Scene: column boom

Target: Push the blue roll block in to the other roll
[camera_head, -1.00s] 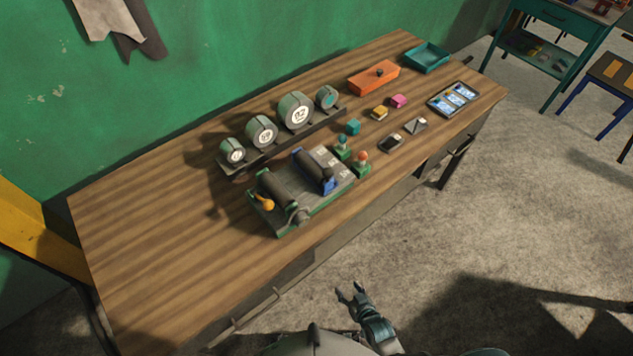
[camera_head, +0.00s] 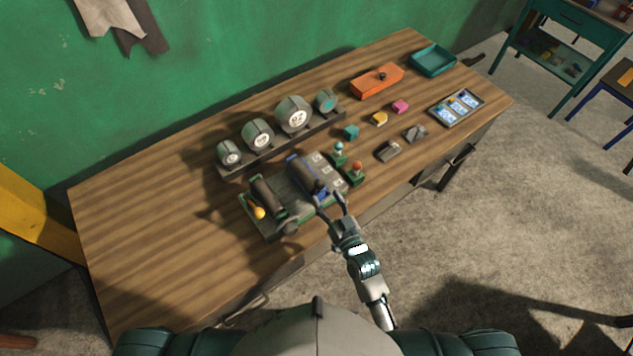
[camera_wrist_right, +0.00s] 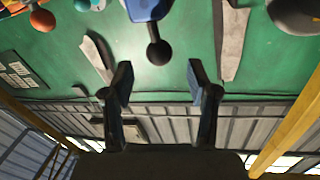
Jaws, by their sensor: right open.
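The blue roll block (camera_head: 294,163) carries a dark roll and stands on the green-edged machine base (camera_head: 272,236) on the table. The other roll (camera_head: 265,196) lies to its left on the same base, with a gap between them. My right gripper (camera_head: 331,207) is at the front edge of the base, close to the blue block's near end. In the right wrist view the blue block (camera_wrist_right: 147,9) and its dark ball knob (camera_wrist_right: 159,52) appear just beyond my open fingers (camera_wrist_right: 161,84), in line with the gap. Contact cannot be made out. My left gripper is out of view.
A yellow-knobbed lever (camera_head: 259,213) is by the left roll. A rack with several round gauges (camera_head: 293,114) is behind. The table's left side (camera_head: 150,220) is clear.

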